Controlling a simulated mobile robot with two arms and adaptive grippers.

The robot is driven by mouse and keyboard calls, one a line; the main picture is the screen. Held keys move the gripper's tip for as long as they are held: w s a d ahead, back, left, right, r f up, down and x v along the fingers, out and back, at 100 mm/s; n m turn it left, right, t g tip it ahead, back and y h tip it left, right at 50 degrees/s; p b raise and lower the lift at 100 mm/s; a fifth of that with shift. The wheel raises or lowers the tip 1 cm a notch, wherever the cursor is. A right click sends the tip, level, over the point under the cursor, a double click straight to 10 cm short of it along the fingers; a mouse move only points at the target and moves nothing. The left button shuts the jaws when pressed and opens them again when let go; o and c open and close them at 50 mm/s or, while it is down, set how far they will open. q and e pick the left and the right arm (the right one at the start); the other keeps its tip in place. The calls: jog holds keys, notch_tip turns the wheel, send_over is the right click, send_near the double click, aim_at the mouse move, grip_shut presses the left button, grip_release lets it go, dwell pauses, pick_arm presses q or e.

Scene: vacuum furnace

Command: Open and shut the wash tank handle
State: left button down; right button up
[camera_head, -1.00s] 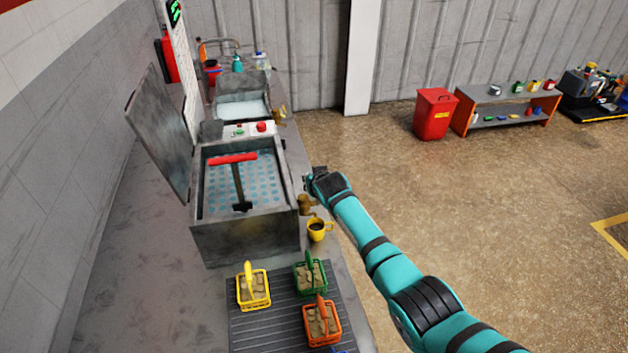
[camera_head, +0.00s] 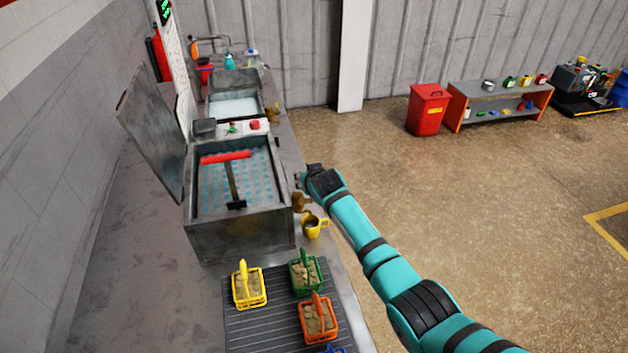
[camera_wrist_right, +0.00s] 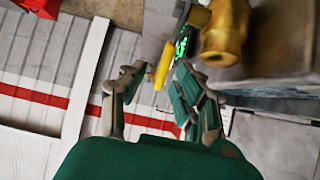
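The grey wash tank (camera_head: 240,235) stands on the bench at left of centre with its lid (camera_head: 150,130) raised. A hammer-like tool with a red bar (camera_head: 226,158) lies over its blue perforated inside. A brass valve (camera_head: 298,202) sits on the tank's right side; a brass part (camera_wrist_right: 224,35) shows large in the wrist view. A narrow yellow handle (camera_wrist_right: 164,66) shows beside it, between and beyond my fingertips. My right gripper (camera_head: 308,177) is just right of the tank; in the wrist view its fingers (camera_wrist_right: 155,85) are apart and empty. My left gripper is out of view.
Yellow (camera_head: 249,287), green (camera_head: 305,273) and orange (camera_head: 318,320) baskets stand on a ribbed mat. A second tank (camera_head: 233,107) is behind. The floor at right is clear up to a red bin (camera_head: 428,110).

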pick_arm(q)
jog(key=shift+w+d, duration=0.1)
pick_arm(e)
jog(key=v, duration=1.1)
jog(key=shift+d+f, duration=0.1)
jog(key=shift+c, duration=0.2)
